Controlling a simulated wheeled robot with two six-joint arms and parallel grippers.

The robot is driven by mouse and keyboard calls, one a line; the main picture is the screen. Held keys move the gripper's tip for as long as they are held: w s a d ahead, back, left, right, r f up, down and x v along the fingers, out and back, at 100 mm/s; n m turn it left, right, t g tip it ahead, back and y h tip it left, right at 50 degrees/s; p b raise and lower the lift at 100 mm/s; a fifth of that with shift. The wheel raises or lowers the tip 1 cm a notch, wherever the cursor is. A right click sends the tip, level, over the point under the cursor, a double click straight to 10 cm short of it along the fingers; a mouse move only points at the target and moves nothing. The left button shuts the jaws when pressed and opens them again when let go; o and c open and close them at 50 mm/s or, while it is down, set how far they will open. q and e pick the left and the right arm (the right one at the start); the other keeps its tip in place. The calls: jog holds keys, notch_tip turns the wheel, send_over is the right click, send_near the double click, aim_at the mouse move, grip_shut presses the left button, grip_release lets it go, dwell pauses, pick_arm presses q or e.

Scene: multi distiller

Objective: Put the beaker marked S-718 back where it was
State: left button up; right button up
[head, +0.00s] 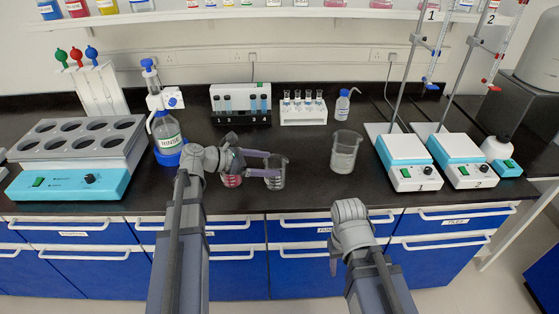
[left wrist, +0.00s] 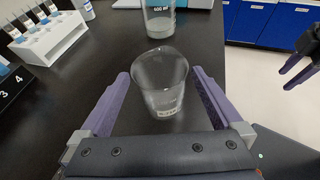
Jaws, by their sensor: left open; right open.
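A small clear glass beaker (head: 276,178) stands upright on the dark bench; in the left wrist view this beaker (left wrist: 160,72) is between my spread fingers. A beaker with red contents (head: 231,181) is just left, partly hidden by my left wrist. A larger beaker with pale contents (head: 345,152) stands to the right. My right gripper (head: 334,264) is open, low in front of the drawers.
A RINSE bottle (head: 168,135) and a heating block with round wells (head: 70,165) are at left. Vial racks (head: 303,110) stand behind. Two stirrer plates (head: 408,165) with burette stands are at right. The bench between the large beaker and the stirrers is clear.

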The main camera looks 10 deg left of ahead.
pick_arm(q)
jog(key=p+v, duration=0.1)
jog(key=v, duration=0.4)
jog(key=shift+s+a+r, duration=0.1)
jog(key=shift+s+a, duration=0.05)
jog(key=shift+a, duration=0.15)
pick_arm(e)
notch_tip(320, 180, up, 2)
jog(key=shift+r, duration=0.1)
